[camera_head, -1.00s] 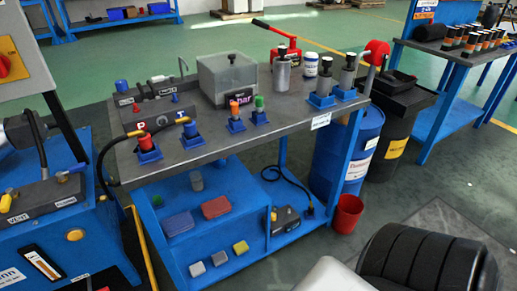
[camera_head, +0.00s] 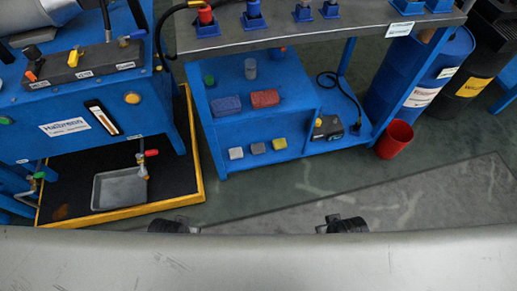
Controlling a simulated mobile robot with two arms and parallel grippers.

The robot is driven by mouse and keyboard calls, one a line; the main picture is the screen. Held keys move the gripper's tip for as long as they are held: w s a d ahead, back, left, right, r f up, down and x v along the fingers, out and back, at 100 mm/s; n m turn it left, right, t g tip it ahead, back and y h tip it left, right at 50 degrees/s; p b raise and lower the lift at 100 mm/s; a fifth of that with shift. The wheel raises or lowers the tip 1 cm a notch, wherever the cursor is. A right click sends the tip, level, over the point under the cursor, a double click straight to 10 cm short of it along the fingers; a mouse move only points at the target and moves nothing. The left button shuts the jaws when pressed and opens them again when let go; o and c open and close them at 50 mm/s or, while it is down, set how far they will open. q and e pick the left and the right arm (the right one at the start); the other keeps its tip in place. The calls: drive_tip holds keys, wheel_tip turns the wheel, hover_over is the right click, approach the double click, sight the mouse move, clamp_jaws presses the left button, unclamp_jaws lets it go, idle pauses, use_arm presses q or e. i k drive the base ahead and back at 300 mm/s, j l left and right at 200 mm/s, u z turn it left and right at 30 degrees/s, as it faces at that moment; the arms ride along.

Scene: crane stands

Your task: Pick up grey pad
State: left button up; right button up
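The left one is a light grey pad (camera_head: 236,153). The middle one (camera_head: 258,148) looks duller, grey to tan, and the right one (camera_head: 279,144) is yellow. They lie apart from each other, and nothing covers them.
A black-and-yellow device (camera_head: 328,127) sits to the right. The worktop (camera_head: 350,28) overhangs the shelf. A red bin (camera_head: 395,139) stands on the floor.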

sight(257, 148)
drive_tip(key=i+l, duration=0.3)
drive_tip(key=l, duration=0.15)
drive_tip(key=i+l, duration=0.35)
drive_tip(key=l, duration=0.15)
drive_tip(key=i+l, duration=0.3)
drive_tip(key=l, duration=0.15)
